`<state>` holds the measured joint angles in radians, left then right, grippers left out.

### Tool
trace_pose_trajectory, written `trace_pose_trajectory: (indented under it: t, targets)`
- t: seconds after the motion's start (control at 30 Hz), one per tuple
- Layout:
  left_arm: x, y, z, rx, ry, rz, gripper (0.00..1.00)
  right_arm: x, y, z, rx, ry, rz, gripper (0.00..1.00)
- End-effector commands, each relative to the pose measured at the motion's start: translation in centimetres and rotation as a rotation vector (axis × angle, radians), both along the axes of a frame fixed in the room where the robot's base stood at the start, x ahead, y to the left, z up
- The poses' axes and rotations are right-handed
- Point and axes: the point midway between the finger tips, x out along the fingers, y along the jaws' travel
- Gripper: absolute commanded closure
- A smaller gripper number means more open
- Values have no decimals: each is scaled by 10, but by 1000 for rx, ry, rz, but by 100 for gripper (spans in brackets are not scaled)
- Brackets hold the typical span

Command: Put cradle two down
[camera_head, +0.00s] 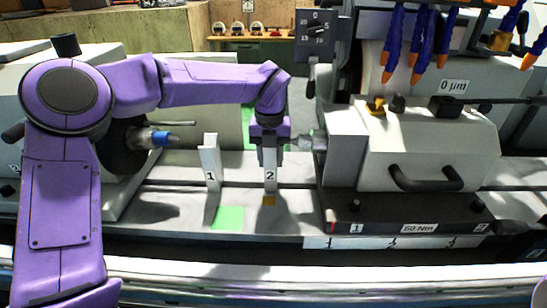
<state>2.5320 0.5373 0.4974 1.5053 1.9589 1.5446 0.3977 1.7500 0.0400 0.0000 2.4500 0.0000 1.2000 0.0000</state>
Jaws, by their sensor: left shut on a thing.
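Cradle two (270,174), a pale upright block marked 2, stands upright in the middle of the view. My left gripper (270,147) comes down on it from above and is shut on its upper part, which the fingers partly hide. A small orange-brown patch (268,201) shows right at its lower end. I cannot tell whether the cradle touches the grinder's table (180,207) or hangs just above it. Cradle one (210,165), a pale upright block marked 1, stands to its left, apart from it. My right gripper is not in view.
A green patch (228,217) lies on the table in front of cradle one. The blue-tipped headstock centre (160,138) is at the left. The grey-white tailstock (346,147) stands close at the right of my gripper. Blue hoses with orange nozzles (420,45) hang at upper right.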

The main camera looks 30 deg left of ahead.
Motion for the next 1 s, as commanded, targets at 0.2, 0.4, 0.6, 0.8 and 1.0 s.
trace_pose_trajectory:
  t: [0.2, 0.4, 0.6, 0.8, 1.0]
  targets:
    - [-5, 1, -11, 7, 27, -3, 51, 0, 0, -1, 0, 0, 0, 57]
    - [-5, 2, -4, 8, 29, -1, 51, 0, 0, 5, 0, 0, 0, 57]
    - [-3, 1, 37, 6, 18, 1, 51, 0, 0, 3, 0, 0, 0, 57]
    - [-2, 0, 93, 6, 14, -1, 51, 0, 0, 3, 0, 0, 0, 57]
    - [-2, -1, 123, 4, 15, -2, 51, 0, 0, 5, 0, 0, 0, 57]
